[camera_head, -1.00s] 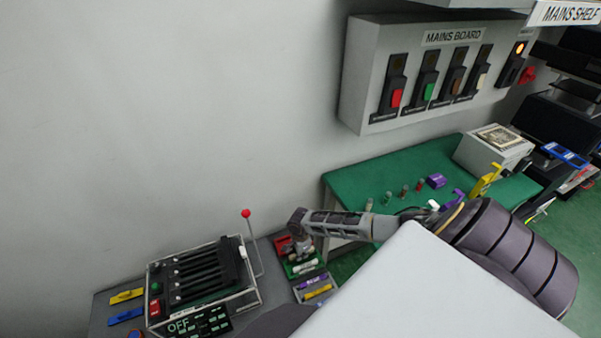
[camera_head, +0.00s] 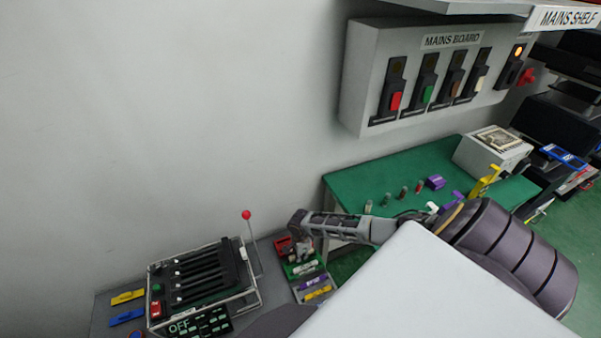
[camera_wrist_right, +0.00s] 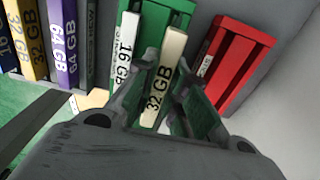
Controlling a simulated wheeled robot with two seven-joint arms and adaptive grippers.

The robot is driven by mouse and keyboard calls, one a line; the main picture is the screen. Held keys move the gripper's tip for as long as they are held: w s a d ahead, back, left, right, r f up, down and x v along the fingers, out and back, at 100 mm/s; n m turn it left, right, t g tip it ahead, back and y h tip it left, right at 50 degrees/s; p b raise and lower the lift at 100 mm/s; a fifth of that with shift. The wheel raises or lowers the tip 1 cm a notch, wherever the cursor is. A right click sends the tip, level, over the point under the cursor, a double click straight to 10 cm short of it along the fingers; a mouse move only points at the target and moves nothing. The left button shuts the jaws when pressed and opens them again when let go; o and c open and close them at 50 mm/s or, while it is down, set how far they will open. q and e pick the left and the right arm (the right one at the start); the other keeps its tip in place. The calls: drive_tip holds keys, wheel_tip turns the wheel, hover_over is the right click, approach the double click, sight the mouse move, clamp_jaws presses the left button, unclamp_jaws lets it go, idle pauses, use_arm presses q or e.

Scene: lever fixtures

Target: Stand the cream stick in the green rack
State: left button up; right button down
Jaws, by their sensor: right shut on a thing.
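My right gripper (camera_wrist_right: 164,72) is shut on the cream stick (camera_wrist_right: 168,62), marked 32 GB. The stick lies over the green rack (camera_wrist_right: 152,12), beside a white 16 GB stick (camera_wrist_right: 124,50) in that rack. I cannot tell how deep the cream stick sits or whether it touches the rack's floor. In the head view my right gripper (camera_head: 299,248) reaches down over the green rack (camera_head: 290,271), and the cream stick is too small to make out. My left gripper is not in view.
A red rack (camera_wrist_right: 240,62) stands right of the green one in the wrist view. A lever fixture (camera_head: 203,278) with a red-knobbed lever (camera_head: 246,216) is left of the racks. A green table (camera_head: 345,190) stands behind.

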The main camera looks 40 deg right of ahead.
drive_tip(key=shift+f+b, duration=0.5)
drive_tip(key=shift+f, duration=0.75)
idle(0.6)
drive_tip(key=c, duration=1.4)
unclamp_jaws()
drive_tip(key=shift+r, duration=0.1)
drive_tip(key=shift+r, duration=5.85)
